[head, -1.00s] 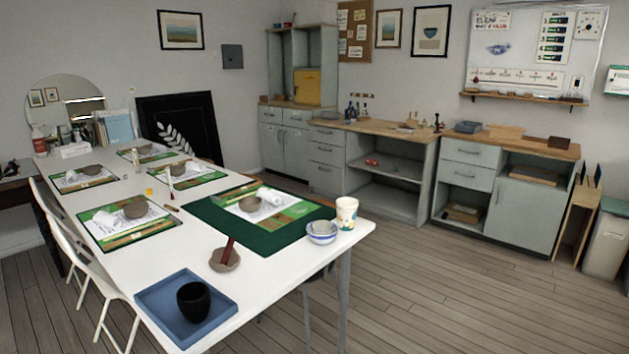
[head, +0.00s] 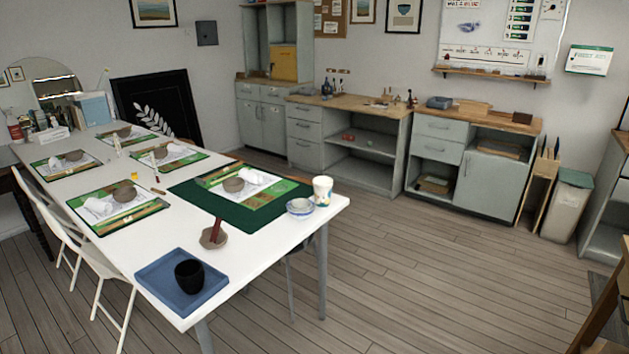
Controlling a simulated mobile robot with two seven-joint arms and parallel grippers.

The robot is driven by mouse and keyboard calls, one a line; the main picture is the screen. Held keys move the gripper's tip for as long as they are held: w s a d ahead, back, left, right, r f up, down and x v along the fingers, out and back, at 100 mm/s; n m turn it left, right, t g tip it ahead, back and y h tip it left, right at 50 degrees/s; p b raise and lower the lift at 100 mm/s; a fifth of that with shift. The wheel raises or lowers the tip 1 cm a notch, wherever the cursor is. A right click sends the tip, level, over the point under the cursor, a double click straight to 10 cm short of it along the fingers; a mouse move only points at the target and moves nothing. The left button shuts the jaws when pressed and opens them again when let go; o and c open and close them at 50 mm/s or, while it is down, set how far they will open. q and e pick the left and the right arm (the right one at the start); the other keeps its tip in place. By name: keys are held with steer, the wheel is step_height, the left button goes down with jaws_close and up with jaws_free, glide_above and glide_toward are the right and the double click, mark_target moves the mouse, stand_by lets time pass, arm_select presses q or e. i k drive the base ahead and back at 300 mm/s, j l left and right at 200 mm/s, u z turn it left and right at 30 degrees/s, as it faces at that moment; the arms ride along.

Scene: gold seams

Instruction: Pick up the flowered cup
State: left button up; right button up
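The flowered cup (head: 322,189) is a tall white cup with small yellowish marks. It stands upright near the right corner of the white table (head: 262,243). A blue-and-white bowl (head: 300,208) stands close beside it on the left. Neither of my grippers shows in the head view.
A dark green mat (head: 264,214) lies left of the cup. A clay bowl with a dark red stick (head: 213,238) and a blue tray (head: 158,279) with a black cup (head: 189,276) are nearer. Chairs (head: 95,255) line the left side. The floor (head: 430,275) right of the table is open.

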mark_target(322, 186)
steer(key=i+z, duration=0.55)
steer(key=z, duration=0.15)
steer(key=i+j+z, duration=0.15)
steer(key=z, duration=0.15)
steer(key=i, duration=0.1)
